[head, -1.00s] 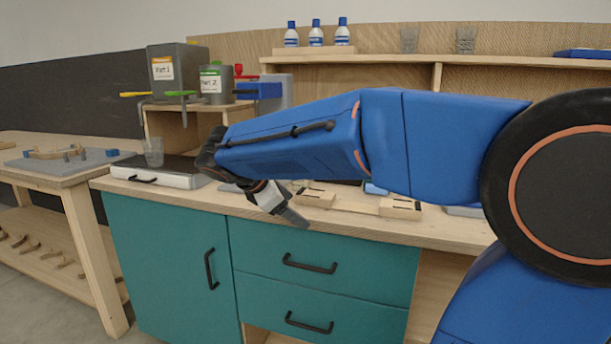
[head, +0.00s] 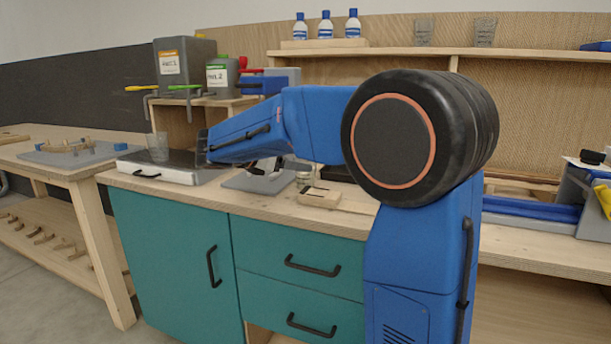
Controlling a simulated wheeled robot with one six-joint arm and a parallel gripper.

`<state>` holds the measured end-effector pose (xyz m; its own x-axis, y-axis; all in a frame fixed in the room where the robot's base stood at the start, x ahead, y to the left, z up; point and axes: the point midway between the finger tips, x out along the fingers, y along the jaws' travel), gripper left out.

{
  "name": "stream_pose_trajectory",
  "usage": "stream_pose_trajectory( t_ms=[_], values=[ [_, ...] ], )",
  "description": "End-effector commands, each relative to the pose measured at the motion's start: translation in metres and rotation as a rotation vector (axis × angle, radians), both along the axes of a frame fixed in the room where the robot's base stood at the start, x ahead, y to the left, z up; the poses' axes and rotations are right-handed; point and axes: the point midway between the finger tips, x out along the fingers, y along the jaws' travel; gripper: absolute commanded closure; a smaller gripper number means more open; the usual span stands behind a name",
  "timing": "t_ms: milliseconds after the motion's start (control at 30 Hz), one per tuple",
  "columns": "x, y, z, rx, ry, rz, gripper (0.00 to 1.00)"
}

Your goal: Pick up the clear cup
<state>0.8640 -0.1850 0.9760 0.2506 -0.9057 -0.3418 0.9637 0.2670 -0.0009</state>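A clear cup (head: 158,148) stands upright on the flat white-and-dark device (head: 168,175) at the left end of the workbench. Two more clear cups, one at the left (head: 423,33) and one at the right (head: 485,33), stand on the upper shelf. My gripper (head: 265,170) is to the right of the cup on the device and apart from it, low over the bench. My blue arm hides most of the gripper, so its fingers cannot be made out.
Grey containers labelled Part 1 (head: 180,62) and Part 2 (head: 217,77) stand on a small wooden stand behind the device. Several bottles (head: 326,25) are on the shelf. A wooden block (head: 320,197) lies on the bench (head: 345,222). A second table (head: 75,172) is at left.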

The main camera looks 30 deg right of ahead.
Motion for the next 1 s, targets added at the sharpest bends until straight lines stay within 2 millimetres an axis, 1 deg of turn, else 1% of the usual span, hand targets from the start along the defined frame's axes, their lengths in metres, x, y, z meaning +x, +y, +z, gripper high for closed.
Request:
stream_pose_trajectory(
  t_ms=[33, 100, 300, 633, 900, 1000],
  values=[
    [0.002, -0.009, -0.003, 0.0, 0.001, -0.003, 0.27],
    [0.005, -0.02, -0.007, 0.001, 0.0, -0.003, 0.27],
    [0.012, -0.044, -0.017, 0.001, 0.0, -0.003, 0.27],
    [0.017, -0.059, -0.022, 0.001, 0.0, -0.002, 0.27],
    [0.03, -0.09, -0.032, 0.001, 0.0, -0.002, 0.27],
    [0.032, -0.098, -0.035, 0.001, 0.0, -0.002, 0.27]
  ],
)
